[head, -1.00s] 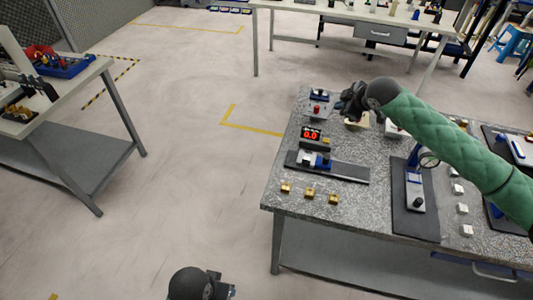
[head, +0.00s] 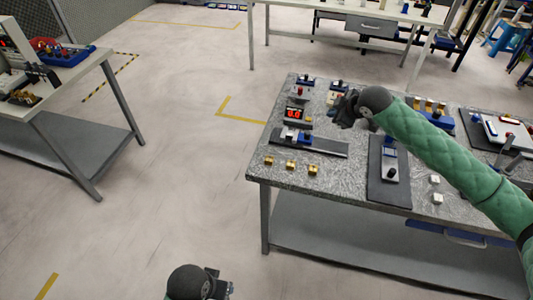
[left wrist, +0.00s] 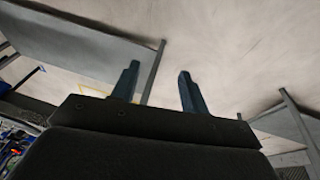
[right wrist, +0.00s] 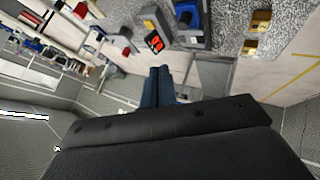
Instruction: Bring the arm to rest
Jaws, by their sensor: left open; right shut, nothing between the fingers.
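My right gripper (head: 346,108) is over the far part of the grey speckled table (head: 229,0) in the head view, at the end of my green-sleeved right arm. In the right wrist view its fingers (right wrist: 158,86) are together and hold nothing. My left gripper (head: 222,288) is low at the bottom edge of the head view, away from the tables. In the left wrist view its two fingers (left wrist: 158,85) are apart with nothing between them, over the floor.
A red digital display (head: 294,114), a blue device on a dark rail (head: 330,149), brass blocks (head: 290,165) and a black mat (head: 376,190) are on the speckled table. Another table (head: 80,80) stands at the left. The floor between them is clear.

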